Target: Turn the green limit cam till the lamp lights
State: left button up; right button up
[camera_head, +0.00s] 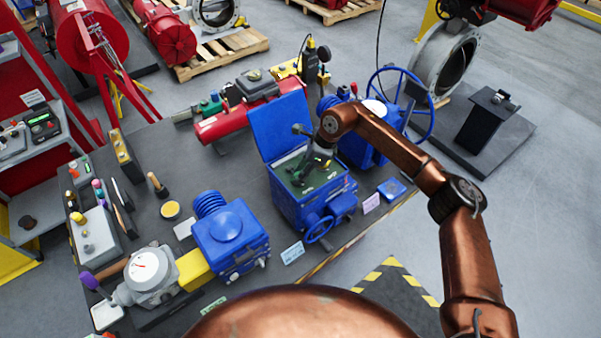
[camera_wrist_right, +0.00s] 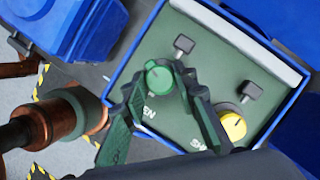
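The valve actuator's blue housing (camera_head: 297,208) stands on the table with its lid (camera_head: 280,124) raised. Inside, the green limit cam (camera_wrist_right: 158,78) is a round knob with a light mark on top, on a green plate (camera_wrist_right: 205,60). A yellow cam (camera_wrist_right: 233,126) sits on the same plate at the lower right. My right gripper (camera_head: 306,170) reaches down into the open housing. In the right wrist view its fingertips (camera_wrist_right: 158,76) lie against both sides of the green cam, shut on it. I cannot make out a lit lamp. My left gripper is not in view.
A blue handwheel (camera_head: 320,229) sticks out of the housing's front. Another blue actuator (camera_head: 230,236) stands to the left, and a large blue wheel (camera_head: 401,104) behind to the right. A red cylinder (camera_head: 238,122) lies behind the lid. Small tools crowd the table's left end.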

jog(key=c, duration=0.6)
jog(key=shift+m, duration=0.4)
jog(key=shift+m+t+b, duration=0.5)
jog(key=shift+m+b, duration=0.4)
jog(key=m+b, duration=0.1)
jog(key=m, duration=0.1)
jog(key=m+t+h+b, duration=0.1)
jog(key=m+b, duration=0.1)
jog(key=shift+s+a+f+t, duration=0.1)
jog(key=shift+t, duration=0.2)
jog(key=m+b, duration=0.2)
jog(key=m+t+h+b, duration=0.1)
jog(key=m+b, duration=0.1)
jog(key=m, duration=0.1)
jog(key=shift+s+a+h, duration=0.1)
jog(key=shift+a+h, duration=0.05)
jog(key=shift+h, duration=0.15)
jog(key=shift+m+h+b, duration=0.3)
jog(key=shift+m+b, duration=0.4)
jog(key=shift+m, duration=0.5)
